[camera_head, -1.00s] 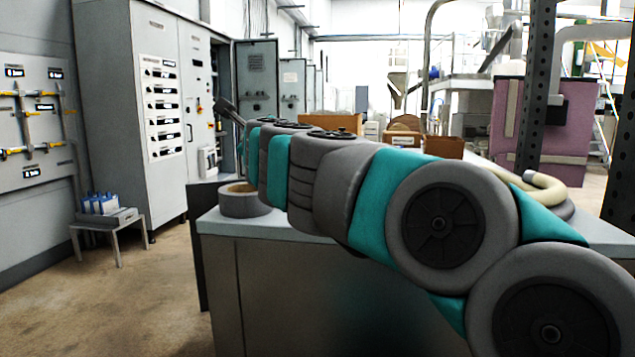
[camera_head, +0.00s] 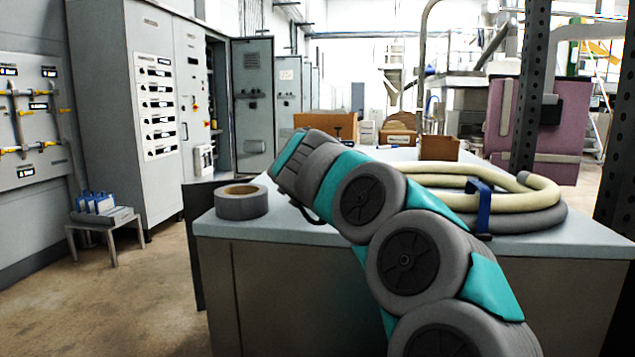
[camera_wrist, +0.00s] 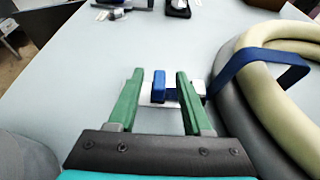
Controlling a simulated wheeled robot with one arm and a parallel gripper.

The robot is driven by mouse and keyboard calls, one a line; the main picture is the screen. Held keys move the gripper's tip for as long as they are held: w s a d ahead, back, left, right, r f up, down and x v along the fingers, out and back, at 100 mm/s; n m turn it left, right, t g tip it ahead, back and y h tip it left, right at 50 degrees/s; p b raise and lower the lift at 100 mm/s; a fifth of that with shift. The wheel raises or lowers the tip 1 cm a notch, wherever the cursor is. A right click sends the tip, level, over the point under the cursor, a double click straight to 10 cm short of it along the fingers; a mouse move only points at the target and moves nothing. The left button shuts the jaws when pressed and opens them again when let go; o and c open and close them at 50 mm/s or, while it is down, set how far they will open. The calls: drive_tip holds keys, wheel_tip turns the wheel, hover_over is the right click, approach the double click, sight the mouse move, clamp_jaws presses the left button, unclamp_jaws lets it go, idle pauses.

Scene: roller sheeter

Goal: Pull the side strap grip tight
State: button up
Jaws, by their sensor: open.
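The side strap grip (camera_wrist: 159,86) is a small blue block on a white fitting, seen in the wrist view on the table top. It lies between my gripper's green fingers (camera_wrist: 160,78) as pictured, with a gap on both sides; whether it is level with the fingertips I cannot tell. From the fitting, a blue strap (camera_wrist: 245,66) runs right and loops over a coil of cream and dark grey hose. In the head view the strap (camera_head: 484,208) shows around the coil (camera_head: 540,190); my arm hides the grip and my gripper there.
A grey tape roll (camera_head: 241,201) sits on the table's left side (camera_head: 225,228). Cardboard boxes (camera_head: 327,125) stand along the table's back. Small dark items (camera_wrist: 178,8) lie at the far edge in the wrist view. Table left of the grip is clear.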

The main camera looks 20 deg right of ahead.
drive_tip(key=shift+x, duration=0.8)
clamp_jaws()
idle(1.0)
